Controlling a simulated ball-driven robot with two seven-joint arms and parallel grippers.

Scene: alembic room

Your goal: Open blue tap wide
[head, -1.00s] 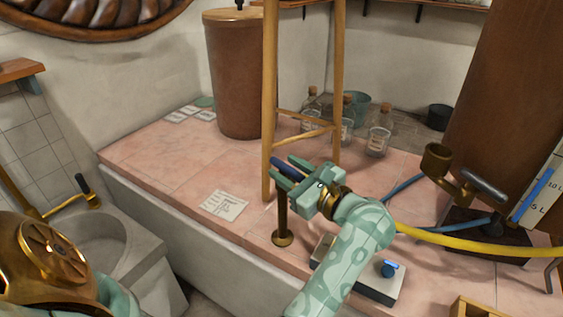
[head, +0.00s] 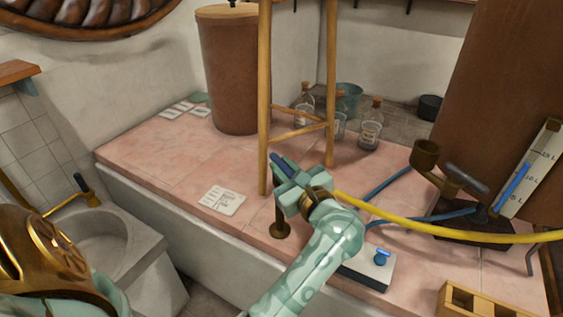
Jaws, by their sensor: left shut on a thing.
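The blue tap is a brass post (head: 281,222) standing on the pink tiled counter, with a dark blue lever (head: 281,162) across its top. My left gripper (head: 286,172) is shut on the blue lever. The lever's far end sticks out past the fingers to the upper left; the rest of it is hidden by the gripper. My right gripper is not in view.
A wooden stool (head: 264,110) stands just behind the tap. A yellow hose (head: 440,231) crosses to the right. A paper note (head: 222,200) lies left of the post.

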